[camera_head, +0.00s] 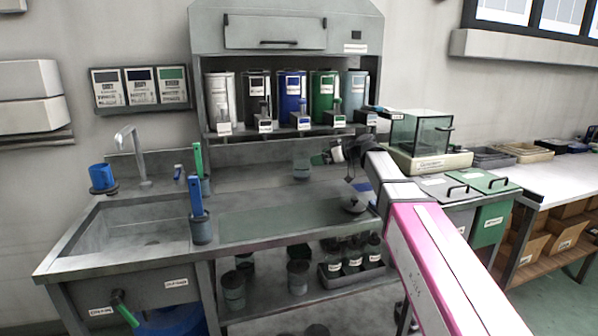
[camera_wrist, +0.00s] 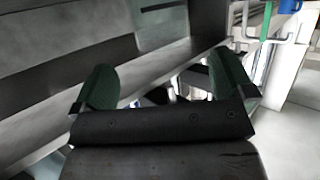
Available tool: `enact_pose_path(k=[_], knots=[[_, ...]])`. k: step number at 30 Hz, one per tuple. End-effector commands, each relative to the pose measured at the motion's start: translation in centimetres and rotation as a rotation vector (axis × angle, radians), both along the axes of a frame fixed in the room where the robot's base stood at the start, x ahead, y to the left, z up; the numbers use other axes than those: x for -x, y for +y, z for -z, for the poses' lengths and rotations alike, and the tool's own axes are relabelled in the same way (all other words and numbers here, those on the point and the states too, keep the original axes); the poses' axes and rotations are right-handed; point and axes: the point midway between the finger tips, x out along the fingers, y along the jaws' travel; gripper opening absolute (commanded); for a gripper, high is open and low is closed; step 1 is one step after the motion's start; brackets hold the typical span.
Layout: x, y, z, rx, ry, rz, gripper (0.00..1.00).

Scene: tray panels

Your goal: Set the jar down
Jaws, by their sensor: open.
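In the wrist view my gripper (camera_wrist: 162,88) shows two green-padded fingers spread wide apart. No jar is clearly held between them. I cannot tell from the head view whether a finger touches the jar.
A green mat (camera_head: 265,220) covers the front middle and is clear. The sink (camera_head: 135,230) is on the left. A glass-walled box (camera_head: 420,132) stands at right. Several canisters line the shelf (camera_head: 290,137).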

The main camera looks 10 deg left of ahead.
Motion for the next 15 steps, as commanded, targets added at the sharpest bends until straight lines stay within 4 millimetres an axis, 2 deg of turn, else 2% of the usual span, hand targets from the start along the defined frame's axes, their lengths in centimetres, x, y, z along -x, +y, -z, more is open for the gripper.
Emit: enact_pose_path(k=[6, 15], knots=[[-0.8, 3.0, 1.0, 0.001, 0.0, 0.0, 1.0], [-1.2, 5.2, 1.5, 0.002, 0.0, 0.001, 1.0]])
